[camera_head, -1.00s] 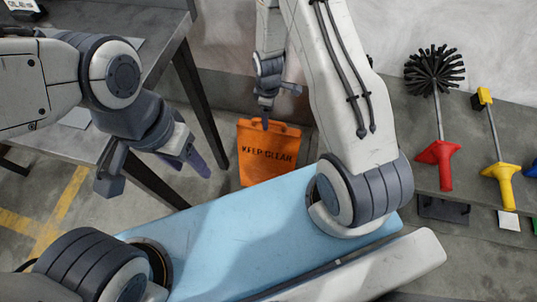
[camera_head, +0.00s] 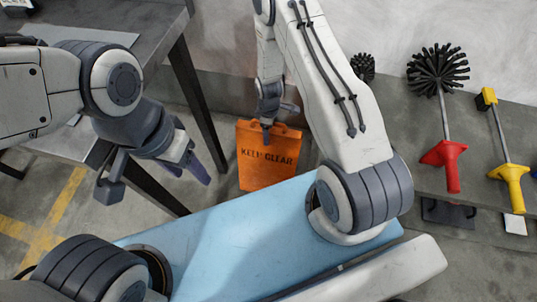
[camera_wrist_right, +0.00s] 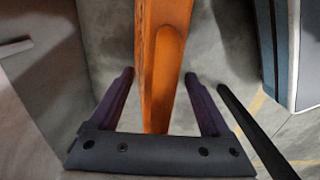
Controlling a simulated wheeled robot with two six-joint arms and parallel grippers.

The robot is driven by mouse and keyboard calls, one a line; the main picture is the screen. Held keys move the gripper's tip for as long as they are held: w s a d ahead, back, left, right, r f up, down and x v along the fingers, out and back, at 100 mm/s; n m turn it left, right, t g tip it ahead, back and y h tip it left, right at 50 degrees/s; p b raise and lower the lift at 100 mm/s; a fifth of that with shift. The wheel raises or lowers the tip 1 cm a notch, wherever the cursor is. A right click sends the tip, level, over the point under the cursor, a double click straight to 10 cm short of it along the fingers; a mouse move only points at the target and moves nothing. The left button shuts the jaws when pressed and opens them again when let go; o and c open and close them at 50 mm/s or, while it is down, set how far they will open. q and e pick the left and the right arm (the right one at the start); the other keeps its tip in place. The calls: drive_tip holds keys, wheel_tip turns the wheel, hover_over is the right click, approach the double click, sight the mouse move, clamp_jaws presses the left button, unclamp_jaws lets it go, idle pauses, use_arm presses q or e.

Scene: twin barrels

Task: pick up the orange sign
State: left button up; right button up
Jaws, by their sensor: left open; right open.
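The orange sign (camera_head: 268,172), marked KEEP CLEAR, stands on the floor beyond the blue surface. My right gripper (camera_head: 267,135) is at the sign's top edge, pointing down. In the right wrist view, the sign (camera_wrist_right: 163,60) is edge-on between the two spread purple fingers of the right gripper (camera_wrist_right: 163,98). Gaps show on both sides of it, so the fingers are open around it without a grip. My left gripper (camera_head: 188,170) is open and empty at the left, beside the grey table and well away from the sign.
A grey table (camera_head: 75,145) with dark legs stands at the left. A pale wall (camera_head: 440,45) is behind the sign. At the right, a black round brush (camera_head: 437,70) with a red handle and a yellow-handled tool (camera_head: 508,173) are on a grey ledge.

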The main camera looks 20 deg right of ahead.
clamp_jaws()
idle(1.3)
